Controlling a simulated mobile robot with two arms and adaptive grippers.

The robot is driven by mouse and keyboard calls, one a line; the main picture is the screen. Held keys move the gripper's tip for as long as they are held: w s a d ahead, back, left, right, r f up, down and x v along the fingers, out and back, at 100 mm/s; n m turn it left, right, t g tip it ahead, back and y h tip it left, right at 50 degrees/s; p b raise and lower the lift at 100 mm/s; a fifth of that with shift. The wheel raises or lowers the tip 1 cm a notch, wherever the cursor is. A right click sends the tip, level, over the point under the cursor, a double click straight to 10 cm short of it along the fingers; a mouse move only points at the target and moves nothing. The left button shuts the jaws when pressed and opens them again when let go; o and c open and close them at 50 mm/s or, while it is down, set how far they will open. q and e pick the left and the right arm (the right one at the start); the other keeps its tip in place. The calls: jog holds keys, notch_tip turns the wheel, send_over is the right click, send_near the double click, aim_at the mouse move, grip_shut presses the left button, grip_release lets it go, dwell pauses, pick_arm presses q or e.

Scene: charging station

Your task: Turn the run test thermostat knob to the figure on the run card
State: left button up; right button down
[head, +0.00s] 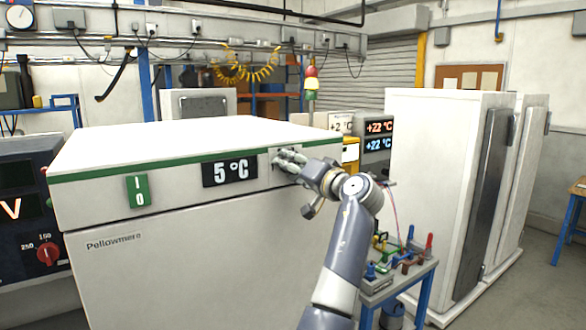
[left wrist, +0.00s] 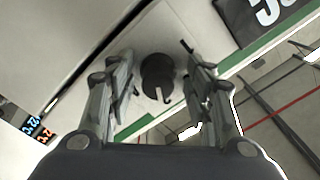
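The white chest unit (head: 180,250) has a dark display (head: 230,171) reading 5 °C. The black thermostat knob (left wrist: 157,75) shows in the left wrist view, with a pale pointer mark on its rim. My left gripper (left wrist: 160,98) is open, with one finger on each side of the knob and a visible gap to each. In the head view my left gripper (head: 284,160) is at the panel right of the display and hides the knob. A white card (head: 340,124) behind the unit reads +2 °C. My right gripper is not in view.
A green I/O switch (head: 137,191) sits left of the display. A small blue-legged bench (head: 398,280) with fittings stands right of the unit. White cabinets (head: 440,190) stand farther right.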

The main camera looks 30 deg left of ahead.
pick_arm(q)
jog(key=shift+d, duration=0.1)
jog(key=v, duration=1.1)
jog(key=shift+s+d, duration=0.15)
jog(key=shift+d, duration=0.25)
jog(key=shift+f, duration=0.1)
